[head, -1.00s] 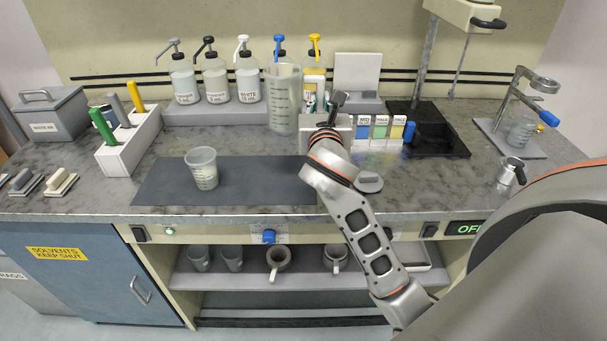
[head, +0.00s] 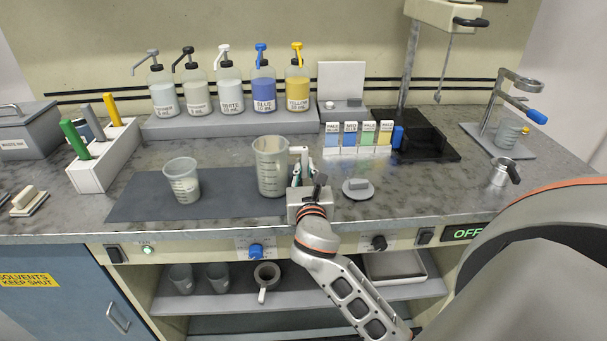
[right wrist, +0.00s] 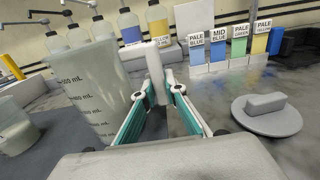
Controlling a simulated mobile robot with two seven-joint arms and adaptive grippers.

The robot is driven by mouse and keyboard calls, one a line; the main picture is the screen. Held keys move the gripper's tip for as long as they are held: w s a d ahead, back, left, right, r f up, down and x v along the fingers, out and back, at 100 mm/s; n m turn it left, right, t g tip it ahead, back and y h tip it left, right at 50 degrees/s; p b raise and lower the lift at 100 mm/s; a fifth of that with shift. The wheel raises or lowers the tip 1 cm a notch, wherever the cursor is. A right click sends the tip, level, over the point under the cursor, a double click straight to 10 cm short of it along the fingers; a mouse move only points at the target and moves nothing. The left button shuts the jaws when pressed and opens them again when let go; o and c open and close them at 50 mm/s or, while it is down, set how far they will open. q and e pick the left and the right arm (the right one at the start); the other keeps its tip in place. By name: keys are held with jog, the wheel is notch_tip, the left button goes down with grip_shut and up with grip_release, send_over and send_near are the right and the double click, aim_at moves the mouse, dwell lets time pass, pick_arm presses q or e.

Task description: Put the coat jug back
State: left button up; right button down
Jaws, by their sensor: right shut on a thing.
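The coat jug, taken to be the tall grey translucent jug (head: 271,170) with mL marks, is upright at the right end of the dark mat (head: 140,203). I cannot tell whether its base touches the mat. My right gripper (head: 303,175) is shut on its upright pale handle (right wrist: 158,72), on the jug's right side. In the right wrist view the jug (right wrist: 97,90) fills the left, with the handle between the green finger pads. A smaller marked cup (head: 182,182) stands on the mat to the left. My left gripper is not in view.
Pump bottles (head: 262,90) stand on a raised grey shelf (head: 205,123) behind. Colour cards (head: 351,137) and a grey round lid (head: 357,189) are to the right. Cups (head: 217,278) and a handled mug (head: 266,274) sit on the lower shelf. Mat between cup and jug is clear.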

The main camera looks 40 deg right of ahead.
jog(key=shift+f, duration=0.35)
jog(key=shift+f, duration=0.2)
jog(key=c, duration=2.1)
grip_release()
jog(key=shift+s+a+r, duration=0.1)
jog(key=shift+s+r, duration=0.05)
jog(key=v, duration=1.1)
jog(key=shift+s+a, duration=0.1)
jog(key=shift+s, duration=0.25)
